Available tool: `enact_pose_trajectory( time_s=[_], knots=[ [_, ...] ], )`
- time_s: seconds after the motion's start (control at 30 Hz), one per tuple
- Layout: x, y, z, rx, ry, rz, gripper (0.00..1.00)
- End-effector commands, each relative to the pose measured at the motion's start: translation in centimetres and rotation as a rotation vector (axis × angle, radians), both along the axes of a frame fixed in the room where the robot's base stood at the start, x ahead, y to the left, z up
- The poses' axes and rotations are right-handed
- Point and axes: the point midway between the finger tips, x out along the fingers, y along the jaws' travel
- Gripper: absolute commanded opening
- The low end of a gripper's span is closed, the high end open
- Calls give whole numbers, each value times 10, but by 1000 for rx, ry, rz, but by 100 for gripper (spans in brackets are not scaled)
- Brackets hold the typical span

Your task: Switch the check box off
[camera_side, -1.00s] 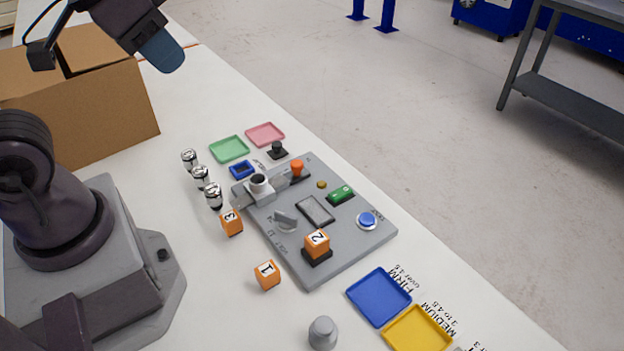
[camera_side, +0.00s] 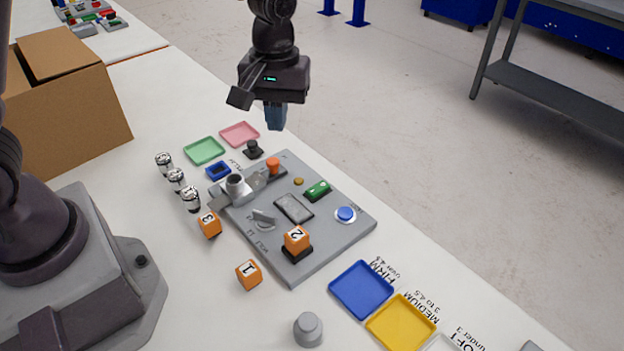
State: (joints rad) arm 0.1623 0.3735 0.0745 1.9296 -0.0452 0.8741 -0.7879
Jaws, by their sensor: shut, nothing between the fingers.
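The grey control panel (camera_side: 330,240) lies flat on the white table. It carries a green rocker switch (camera_side: 317,190), a blue push button (camera_side: 345,214), a dark display (camera_side: 294,207), a grey selector knob (camera_side: 264,217) and an orange-topped lever (camera_side: 273,166). No marking legible here tells which part is the check box, and I cannot tell the switch's position. Orange cube 2 (camera_side: 296,238) sits on a black pad at the panel's front. My gripper (camera_side: 275,124) is shut and empty, pointing down in the air, and appears above the panel's far end, touching nothing.
Orange cubes 1 (camera_side: 249,274) and 3 (camera_side: 210,224) stand left of the panel, near several metal cylinders (camera_side: 176,180). Green (camera_side: 204,151) and pink (camera_side: 240,134) trays lie behind; blue (camera_side: 361,290) and yellow (camera_side: 401,324) trays lie in front. A cardboard box (camera_side: 75,110) stands at left.

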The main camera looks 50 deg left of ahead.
Motion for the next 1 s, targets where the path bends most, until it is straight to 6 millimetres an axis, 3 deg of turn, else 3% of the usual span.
enact_pose_trajectory(
  time_s=[0.03,0.17,0.3,0.4,0.6,1.0],
  knots=[
    [11,-3,-16,11,20,92,0],
    [38,-7,-40,31,24,374,0],
    [59,-8,-37,24,-17,621,0],
    [64,-9,-33,18,-32,741,0],
    [64,-9,-33,19,-31,844,0],
    [63,-9,-37,19,-30,847,0]
  ],
)
